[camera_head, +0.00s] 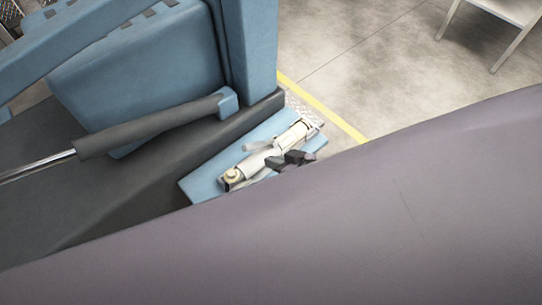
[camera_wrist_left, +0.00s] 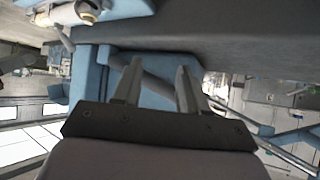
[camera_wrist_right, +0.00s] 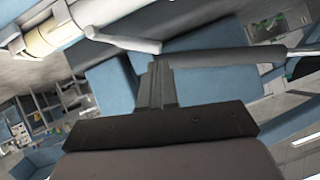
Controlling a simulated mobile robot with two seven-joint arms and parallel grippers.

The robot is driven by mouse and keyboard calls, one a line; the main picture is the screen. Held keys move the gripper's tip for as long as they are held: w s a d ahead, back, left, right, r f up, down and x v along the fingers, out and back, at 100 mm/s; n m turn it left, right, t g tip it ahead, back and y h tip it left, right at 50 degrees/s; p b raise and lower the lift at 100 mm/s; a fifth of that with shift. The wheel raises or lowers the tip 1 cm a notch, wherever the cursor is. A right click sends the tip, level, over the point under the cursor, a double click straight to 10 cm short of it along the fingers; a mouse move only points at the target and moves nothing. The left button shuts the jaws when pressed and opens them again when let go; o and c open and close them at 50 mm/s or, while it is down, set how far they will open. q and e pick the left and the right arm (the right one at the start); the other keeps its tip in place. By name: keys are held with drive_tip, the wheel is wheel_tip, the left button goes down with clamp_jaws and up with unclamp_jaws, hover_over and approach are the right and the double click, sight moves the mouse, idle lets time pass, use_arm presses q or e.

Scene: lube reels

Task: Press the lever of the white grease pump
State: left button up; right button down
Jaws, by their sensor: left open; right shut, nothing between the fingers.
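The white grease pump (camera_head: 296,138) lies along a blue plate (camera_head: 196,187) in the middle of the head view. It also shows at the top left of the right wrist view (camera_wrist_right: 44,40) and of the left wrist view (camera_wrist_left: 66,14). A pale rod that looks like its lever (camera_wrist_right: 125,43) reaches right from the pump in the right wrist view. My right gripper (camera_head: 287,161) is shut and empty, close beside the pump; its fingertips (camera_wrist_right: 158,68) appear just below the rod, contact unclear. My left gripper (camera_wrist_left: 157,72) is open and empty, seen only in its wrist view.
Blue machine frame (camera_head: 250,55) rises behind the pump. A dark cylinder with a steel rod (camera_head: 150,125) lies left of it. A pale table (camera_head: 505,12) stands at the far right. My own arm covers the foreground.

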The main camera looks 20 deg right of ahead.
drive_tip(key=w+d+r+m+y+b, duration=0.2)
drive_tip(key=w+d+r+b, duration=0.1)
drive_tip(key=d+b, duration=0.5)
drive_tip(key=b, duration=0.3)
drive_tip(key=shift+r+g+y, duration=0.3)
drive_tip(key=b, duration=0.1)
hover_over(259, 145)
drive_tip(key=s+d, duration=0.2)
drive_tip(key=d, duration=0.1)
wheel_tip(259, 145, down, 5)
drive_tip(key=a+f, duration=0.2)
drive_tip(key=f, duration=0.1)
drive_tip(key=shift+a, duration=0.3)
